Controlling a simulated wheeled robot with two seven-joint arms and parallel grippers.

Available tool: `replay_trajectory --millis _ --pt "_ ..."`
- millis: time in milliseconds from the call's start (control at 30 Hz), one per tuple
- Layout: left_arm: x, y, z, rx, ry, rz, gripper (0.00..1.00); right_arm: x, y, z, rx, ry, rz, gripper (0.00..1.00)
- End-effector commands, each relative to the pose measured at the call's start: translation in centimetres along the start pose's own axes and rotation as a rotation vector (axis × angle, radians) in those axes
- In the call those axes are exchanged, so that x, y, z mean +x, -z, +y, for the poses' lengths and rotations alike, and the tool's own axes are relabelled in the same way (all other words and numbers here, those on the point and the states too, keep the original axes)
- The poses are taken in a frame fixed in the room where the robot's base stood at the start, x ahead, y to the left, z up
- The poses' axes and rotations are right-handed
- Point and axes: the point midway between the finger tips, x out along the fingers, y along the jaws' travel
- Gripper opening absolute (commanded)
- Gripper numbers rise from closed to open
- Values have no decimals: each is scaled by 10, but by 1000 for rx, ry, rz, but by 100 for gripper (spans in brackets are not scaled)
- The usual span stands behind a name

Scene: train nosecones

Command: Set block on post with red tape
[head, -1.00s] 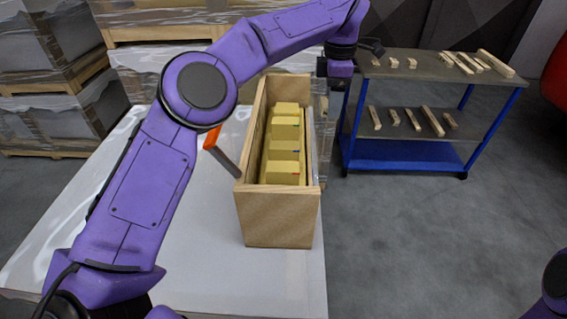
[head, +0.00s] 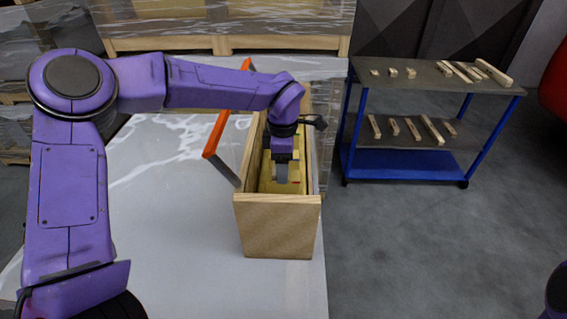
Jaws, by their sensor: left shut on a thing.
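A long open wooden crate (head: 278,226) stands on the white table. Yellow posts or blocks (head: 266,182) show inside it around my left gripper. A small patch of red tape (head: 296,181) shows just right of the fingers. My left gripper (head: 283,178) points down inside the crate and is shut on a block, which the fingers and arm mostly hide. I cannot tell whether that block touches a post. My right gripper is out of view.
An orange handle with a grey bar (head: 216,134) stands along the crate's left side. A blue-framed cart (head: 408,164) with wooden pieces on two shelves stands at the right. Wrapped pallets (head: 220,30) stand behind.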

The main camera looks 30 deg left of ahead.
Motion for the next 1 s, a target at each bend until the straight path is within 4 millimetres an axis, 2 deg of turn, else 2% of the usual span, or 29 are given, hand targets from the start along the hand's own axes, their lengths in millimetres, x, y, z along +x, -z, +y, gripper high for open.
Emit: replay_trajectory --millis 300,333,400,667,767,867,1000 --pt "4 0 0 1 -1 0 34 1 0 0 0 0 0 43" --pt "3 0 0 1 -1 0 69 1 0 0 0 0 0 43" --pt "3 0 0 1 -1 0 88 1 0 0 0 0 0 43" --pt "2 0 0 1 -1 0 88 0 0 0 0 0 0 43" --pt "-4 -1 1 1 -3 -1 88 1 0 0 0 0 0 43" --pt "-23 -1 2 0 -6 -3 88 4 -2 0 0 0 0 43" --pt "-60 -1 1 0 -6 -3 88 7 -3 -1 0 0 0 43"
